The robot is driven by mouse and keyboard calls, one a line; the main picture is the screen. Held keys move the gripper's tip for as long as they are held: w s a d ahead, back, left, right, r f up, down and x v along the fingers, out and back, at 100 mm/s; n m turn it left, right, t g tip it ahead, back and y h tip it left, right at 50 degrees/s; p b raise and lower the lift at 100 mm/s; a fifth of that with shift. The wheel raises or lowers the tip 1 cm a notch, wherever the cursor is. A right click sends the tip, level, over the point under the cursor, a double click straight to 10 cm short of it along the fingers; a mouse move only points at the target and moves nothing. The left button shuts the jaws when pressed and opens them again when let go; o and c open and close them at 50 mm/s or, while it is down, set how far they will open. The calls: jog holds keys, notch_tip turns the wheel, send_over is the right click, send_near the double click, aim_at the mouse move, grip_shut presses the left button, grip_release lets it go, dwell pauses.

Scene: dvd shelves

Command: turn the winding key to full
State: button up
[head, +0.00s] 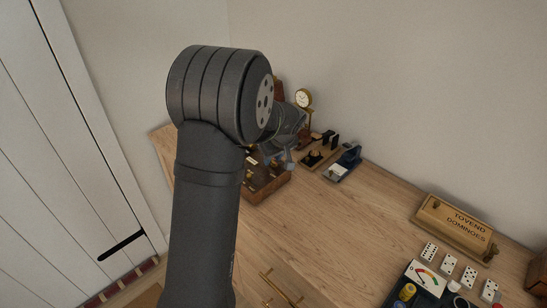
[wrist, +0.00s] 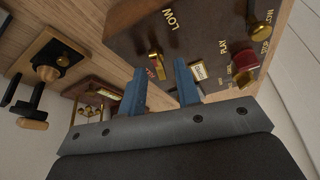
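A dark brown box (wrist: 205,35) fills the top of the wrist view and bears gold letters, with "LOW" the clearest. A small brass piece with a rounded end (wrist: 156,62) stands by "LOW"; it may be the winding key, but I cannot be sure. My gripper (wrist: 160,78) has its two blue fingers apart with nothing between them. The fingertips are close to the brass piece, and I see no contact. In the head view the same box (head: 268,188) is on the desk, partly hidden by my arm, with my gripper (head: 279,160) over it.
The box also carries a red knob (wrist: 244,62), a brass knob (wrist: 260,28) and a small white label (wrist: 199,72). A dominoes box (head: 453,225) is at right. The middle desk (head: 320,225) is clear.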

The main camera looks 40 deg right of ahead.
jog(key=shift+f, duration=0.1)
grip_shut()
